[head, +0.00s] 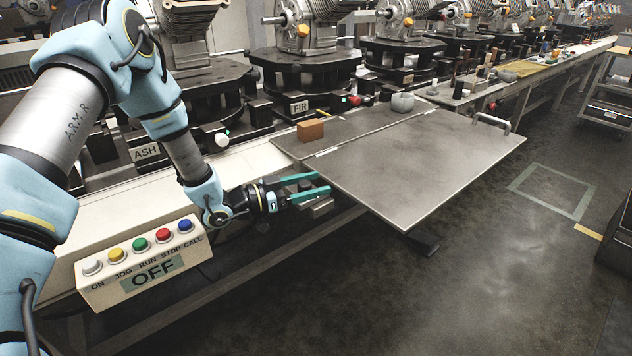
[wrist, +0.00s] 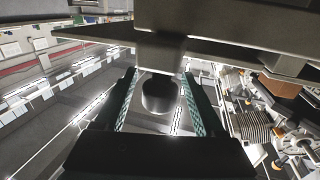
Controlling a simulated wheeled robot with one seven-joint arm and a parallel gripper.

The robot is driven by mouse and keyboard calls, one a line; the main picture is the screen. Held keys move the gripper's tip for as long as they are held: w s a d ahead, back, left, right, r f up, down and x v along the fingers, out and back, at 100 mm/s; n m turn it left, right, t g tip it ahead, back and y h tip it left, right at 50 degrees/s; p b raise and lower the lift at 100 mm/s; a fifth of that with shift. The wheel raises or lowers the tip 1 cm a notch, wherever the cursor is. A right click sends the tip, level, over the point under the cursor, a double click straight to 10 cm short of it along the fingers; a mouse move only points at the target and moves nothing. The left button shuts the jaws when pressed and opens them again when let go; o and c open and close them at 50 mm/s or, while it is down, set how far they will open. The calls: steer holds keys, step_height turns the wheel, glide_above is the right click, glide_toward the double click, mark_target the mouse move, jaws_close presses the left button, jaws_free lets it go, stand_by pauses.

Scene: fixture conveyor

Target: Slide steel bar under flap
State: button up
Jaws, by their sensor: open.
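The flap (head: 430,165) is a wide, flat grey steel plate with a bar handle (head: 492,122) at its far right corner. It lies about level, reaching out from the table over the floor. My gripper (head: 326,183) is open at the flap's near left edge, its teal fingers pointing right. In the wrist view a grey block (wrist: 160,50) with a dark rounded end (wrist: 160,95) shows between the spread fingers of my gripper (wrist: 158,78). This may be the steel bar; I cannot tell whether the fingers touch it. Grey metal also shows just below my gripper in the head view.
A brown block (head: 310,130) and a light grey cup-like piece (head: 402,102) stand on the table behind the flap. A control box (head: 145,265) reading OFF is at the lower left. A dark foot-like part (head: 422,244) shows below the flap's front corner.

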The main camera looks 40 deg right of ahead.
steer(key=shift+s+d, duration=0.15)
steer(key=shift+d, duration=0.3)
jaws_close()
stand_by(0.3)
stand_by(0.9)
